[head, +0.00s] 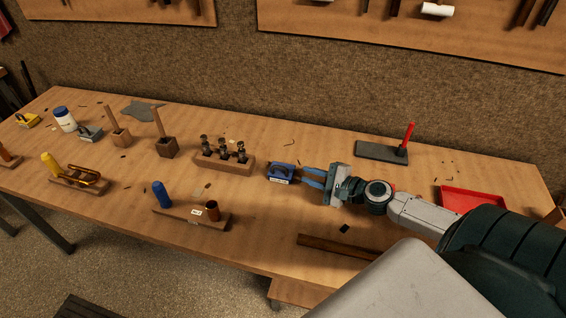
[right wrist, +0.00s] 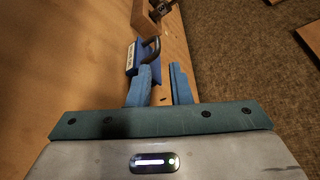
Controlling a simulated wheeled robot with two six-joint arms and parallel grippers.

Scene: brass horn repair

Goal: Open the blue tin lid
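The blue tin (head: 280,174) stands on the workbench right of the wooden block with small metal pieces. It has a white label on its front and a loop-shaped handle on top, and its lid looks closed. My right gripper (head: 303,176) is just right of the tin, its blue fingers pointing at it. In the right wrist view the right gripper (right wrist: 163,68) is open and empty. The blue tin (right wrist: 131,67) with its dark handle (right wrist: 152,46) lies just ahead of the left finger. I cannot tell if they touch. My left gripper is not in view.
The wooden block (head: 224,162) is close left of the tin. A dark slab (head: 378,151) with a red-handled tool stands behind right. A red tray (head: 470,200) is at the right. A wooden strip (head: 340,248) lies in front. Bare bench surrounds the tin's front.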

